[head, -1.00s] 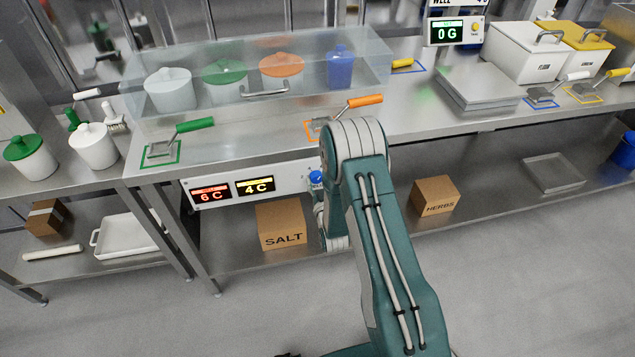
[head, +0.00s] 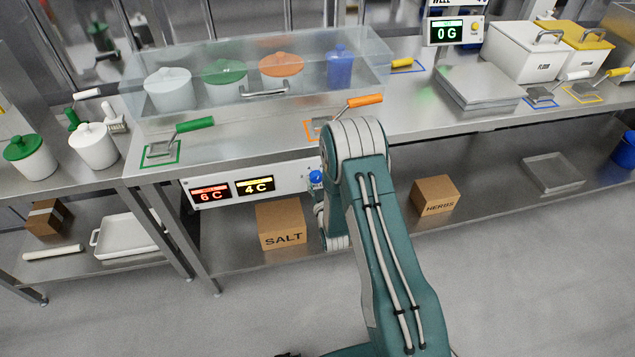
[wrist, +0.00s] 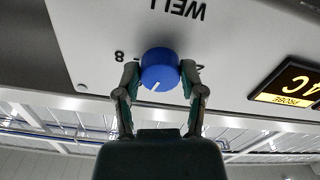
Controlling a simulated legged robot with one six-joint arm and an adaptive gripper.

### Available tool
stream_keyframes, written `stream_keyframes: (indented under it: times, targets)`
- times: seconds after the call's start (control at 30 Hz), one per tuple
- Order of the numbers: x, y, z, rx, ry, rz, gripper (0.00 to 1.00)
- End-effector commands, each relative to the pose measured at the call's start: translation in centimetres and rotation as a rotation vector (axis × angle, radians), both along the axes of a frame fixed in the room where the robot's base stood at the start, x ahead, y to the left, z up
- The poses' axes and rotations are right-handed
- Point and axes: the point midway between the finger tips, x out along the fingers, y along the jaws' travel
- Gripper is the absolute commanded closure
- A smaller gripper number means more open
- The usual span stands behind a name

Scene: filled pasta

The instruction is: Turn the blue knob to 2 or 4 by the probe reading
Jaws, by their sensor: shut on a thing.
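The blue knob (wrist: 160,68) sits on the white control panel (wrist: 225,60), seen upside down in the wrist view. My gripper (wrist: 161,76) is shut on the knob, one finger at each side. The white mark on the knob points to the lower left in that view. An 8 and part of another number show beside it. The yellow probe display (wrist: 292,84) reads 4 C. There the yellow display (head: 255,186) reads 4 C and the red display (head: 210,194) 6 C.
The panel hangs under the front edge of the steel counter (head: 240,150). A SALT box (head: 281,222) and a HERBS box (head: 434,195) stand on the lower shelf. A clear case (head: 215,110) with lidded pots and an orange-handled tool (head: 362,101) are above.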

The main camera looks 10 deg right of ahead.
Motion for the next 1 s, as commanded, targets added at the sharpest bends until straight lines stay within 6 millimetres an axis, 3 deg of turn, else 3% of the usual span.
stream_keyframes:
  times: [0.6, 1.0]
  targets:
    - [0.21, 0.11, 0.28, -0.556, -0.007, 0.004, 0.96]
    - [0.19, 0.15, 0.28, -0.753, -0.006, 0.006, 0.96]
